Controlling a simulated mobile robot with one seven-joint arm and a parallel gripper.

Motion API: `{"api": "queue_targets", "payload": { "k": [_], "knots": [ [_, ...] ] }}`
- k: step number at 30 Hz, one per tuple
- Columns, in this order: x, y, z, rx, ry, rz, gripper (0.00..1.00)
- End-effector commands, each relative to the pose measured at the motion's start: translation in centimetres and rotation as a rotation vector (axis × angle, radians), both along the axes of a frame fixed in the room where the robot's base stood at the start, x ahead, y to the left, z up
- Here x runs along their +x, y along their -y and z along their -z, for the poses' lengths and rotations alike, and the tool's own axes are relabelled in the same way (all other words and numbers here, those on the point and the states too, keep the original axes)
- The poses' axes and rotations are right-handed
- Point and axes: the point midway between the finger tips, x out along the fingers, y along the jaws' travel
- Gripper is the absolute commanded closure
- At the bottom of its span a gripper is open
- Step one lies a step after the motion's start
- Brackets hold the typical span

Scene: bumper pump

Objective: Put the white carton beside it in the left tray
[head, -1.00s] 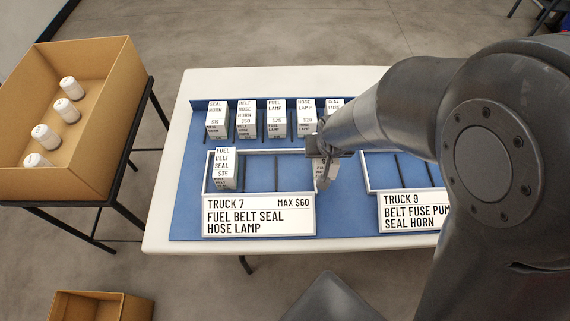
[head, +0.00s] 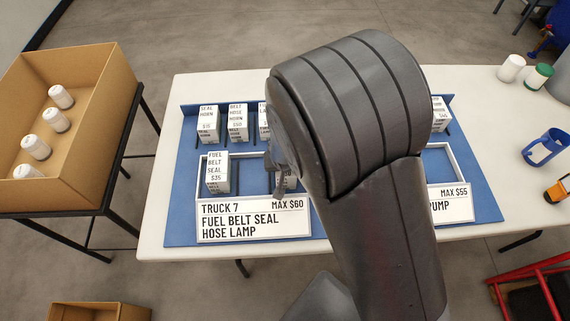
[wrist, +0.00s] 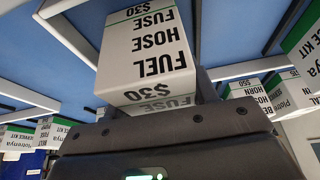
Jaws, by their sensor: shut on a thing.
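A white carton (wrist: 150,55) marked FUEL HOSE FUSE $30 is between the fingers of my gripper (wrist: 150,90) in the wrist view. In the head view my gripper (head: 282,168) is over the right part of the left tray, with part of the carton (head: 289,181) showing below it. Whether the carton touches the tray floor is hidden. The left tray (head: 250,153) has a TRUCK 7 MAX $60 sign (head: 253,219). Another white carton (head: 217,174), FUEL BELT SEAL $35, stands in its left compartment. The middle compartment looks empty.
A row of white cartons (head: 208,122) stands at the back of the blue mat (head: 183,200); my arm hides some. The right tray (head: 440,147) is partly hidden. A cardboard box (head: 95,125) with white bottles is at left. A blue holder (head: 545,147) is at right.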

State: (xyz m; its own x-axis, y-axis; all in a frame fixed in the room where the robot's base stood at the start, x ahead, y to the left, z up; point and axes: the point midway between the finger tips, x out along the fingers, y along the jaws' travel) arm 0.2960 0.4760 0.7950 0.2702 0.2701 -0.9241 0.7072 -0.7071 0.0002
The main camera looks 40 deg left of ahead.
Motion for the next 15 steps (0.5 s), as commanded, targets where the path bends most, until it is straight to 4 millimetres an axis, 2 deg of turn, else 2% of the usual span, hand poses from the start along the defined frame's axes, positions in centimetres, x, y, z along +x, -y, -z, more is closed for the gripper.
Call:
{"api": "queue_targets", "payload": {
  "k": [9,10,15],
  "knots": [
    [0.03,-0.03,0.25,0.001,0.001,0.000,0.79],
    [0.01,-0.01,0.27,0.000,0.000,0.000,0.46],
    [0.02,-0.01,0.23,0.000,0.000,0.000,0.32]
  ]
}}
